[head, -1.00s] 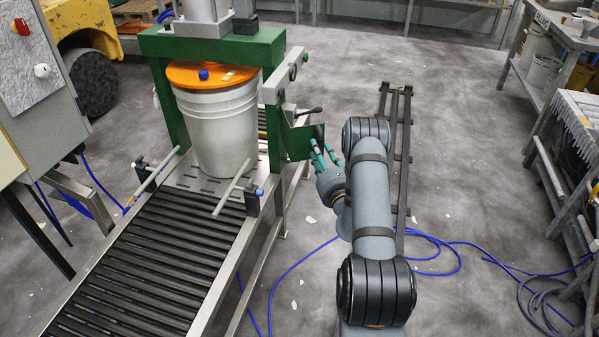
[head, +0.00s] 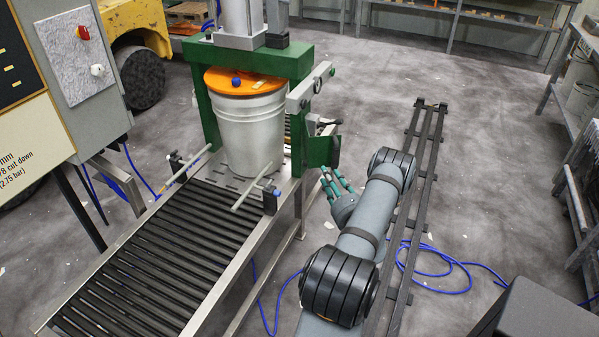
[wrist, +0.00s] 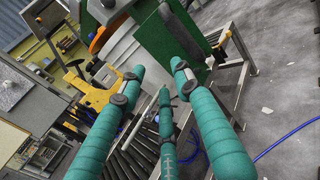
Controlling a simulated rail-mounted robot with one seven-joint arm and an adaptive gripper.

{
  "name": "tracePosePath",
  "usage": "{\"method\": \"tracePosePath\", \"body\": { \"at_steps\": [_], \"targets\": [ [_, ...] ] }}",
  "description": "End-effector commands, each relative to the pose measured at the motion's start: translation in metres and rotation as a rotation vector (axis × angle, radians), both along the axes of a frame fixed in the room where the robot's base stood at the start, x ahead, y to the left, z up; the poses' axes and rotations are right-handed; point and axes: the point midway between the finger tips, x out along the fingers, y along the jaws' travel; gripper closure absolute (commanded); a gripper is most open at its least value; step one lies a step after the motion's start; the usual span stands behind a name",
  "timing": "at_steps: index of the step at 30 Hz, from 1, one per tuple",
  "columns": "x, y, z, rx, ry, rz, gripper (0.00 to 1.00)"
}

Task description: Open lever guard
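A green sheet-metal panel (head: 321,150), which looks like the lever guard, stands on the right side of the press, below its crossbeam. A dark plate (head: 338,151) shows at its right edge. In the wrist view the green panel (wrist: 167,38) fills the upper middle, beyond my fingers. A lever with a dark grip (head: 329,122) sticks out just above the panel. My gripper (head: 333,177), with teal fingers, is just below and right of the panel. Its fingers are spread and empty in the wrist view (wrist: 158,77), and appear apart from the panel. I cannot tell whether the guard is latched.
A white pail (head: 247,125) with an orange lid (head: 243,82) stands under the press on the roller conveyor (head: 165,255). Metal guide bars (head: 255,186) flank the conveyor. A blue hose (head: 440,272) lies on the floor. Open floor lies right of my rail.

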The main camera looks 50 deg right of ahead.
Motion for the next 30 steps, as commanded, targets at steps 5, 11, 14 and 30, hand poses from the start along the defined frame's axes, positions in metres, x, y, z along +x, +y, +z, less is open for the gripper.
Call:
{"method": "tracePosePath", "body": {
  "at_steps": [5,11,14,30],
  "targets": [
    [0.019,-0.009,-0.001,-0.004,-0.001,0.004,0.67],
    [0.045,-0.024,-0.001,-0.004,-0.002,0.005,0.67],
    [0.058,-0.032,-0.001,-0.005,0.0,0.006,0.67],
    [0.065,-0.038,0.0,0.0,-0.001,0.001,0.94]
  ]
}}
